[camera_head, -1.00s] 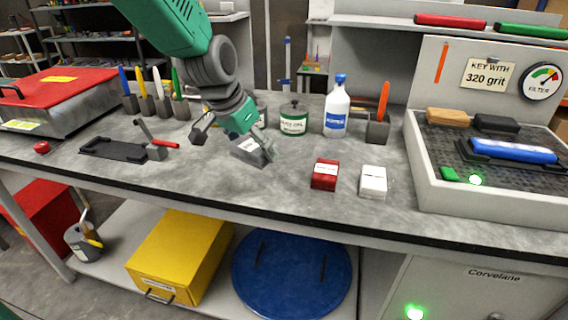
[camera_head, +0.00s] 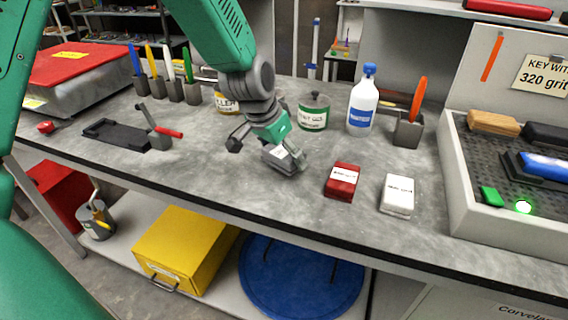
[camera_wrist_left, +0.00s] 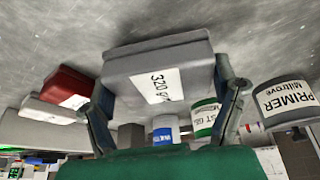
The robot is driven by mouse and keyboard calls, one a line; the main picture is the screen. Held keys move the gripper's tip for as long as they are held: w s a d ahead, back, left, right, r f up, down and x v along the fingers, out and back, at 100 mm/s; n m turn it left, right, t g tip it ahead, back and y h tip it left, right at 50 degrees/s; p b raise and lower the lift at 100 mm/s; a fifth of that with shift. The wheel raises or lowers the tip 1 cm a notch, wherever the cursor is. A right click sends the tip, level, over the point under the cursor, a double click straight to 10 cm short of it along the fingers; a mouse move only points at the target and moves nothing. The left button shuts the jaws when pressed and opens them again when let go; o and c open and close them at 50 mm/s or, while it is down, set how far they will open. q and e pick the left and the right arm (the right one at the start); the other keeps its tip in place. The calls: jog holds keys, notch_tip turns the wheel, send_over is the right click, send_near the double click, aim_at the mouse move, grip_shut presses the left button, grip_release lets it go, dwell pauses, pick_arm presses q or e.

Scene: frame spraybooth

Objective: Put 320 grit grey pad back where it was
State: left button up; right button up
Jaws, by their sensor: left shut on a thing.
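The grey pad (camera_head: 283,158) has a white label, which reads 320 gr in the left wrist view (camera_wrist_left: 158,72). My left gripper (camera_head: 284,150) is shut on it, with one finger at each side of the pad in the left wrist view (camera_wrist_left: 168,100). The pad is at or just above the grey bench top; I cannot tell if it touches. A red pad (camera_head: 342,181) and a white pad (camera_head: 397,194) lie in a row to its right, each with a white label. My right gripper is not in view.
Behind the pad stand a green-labelled can (camera_head: 314,112), a white bottle with a blue cap (camera_head: 361,100) and a holder with an orange tool (camera_head: 408,130). A walled tray (camera_head: 462,190) is at the right. The bench front is clear.

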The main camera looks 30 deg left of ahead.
aim_at(289, 157)
pick_arm(q)
jog(key=shift+s+d+f, duration=0.1)
jog(key=shift+d+f, duration=0.15)
jog(key=shift+f, duration=0.35)
jog(key=shift+d+f, duration=0.25)
jog(key=shift+f, duration=0.3)
jog(key=shift+d+r, duration=0.15)
jog(key=shift+d, duration=0.7)
jog(key=o, duration=1)
jog(key=shift+a, duration=0.3)
jog(key=shift+o, duration=0.3)
jog(key=shift+a+f, duration=0.3)
jog(key=shift+a, duration=0.45)
jog(key=r, duration=0.2)
jog(key=s+r, duration=0.1)
jog(key=r, duration=0.1)
jog(key=s+d+r+p, duration=0.1)
jog(key=r, duration=0.1)
jog(key=shift+r, duration=0.15)
jog(key=shift+p+v, duration=0.4)
jog(key=shift+v, duration=2.55)
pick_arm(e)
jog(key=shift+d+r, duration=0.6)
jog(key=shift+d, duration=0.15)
pick_arm(q)
jog(key=shift+s+a, duration=0.15)
jog(key=shift+a, duration=0.05)
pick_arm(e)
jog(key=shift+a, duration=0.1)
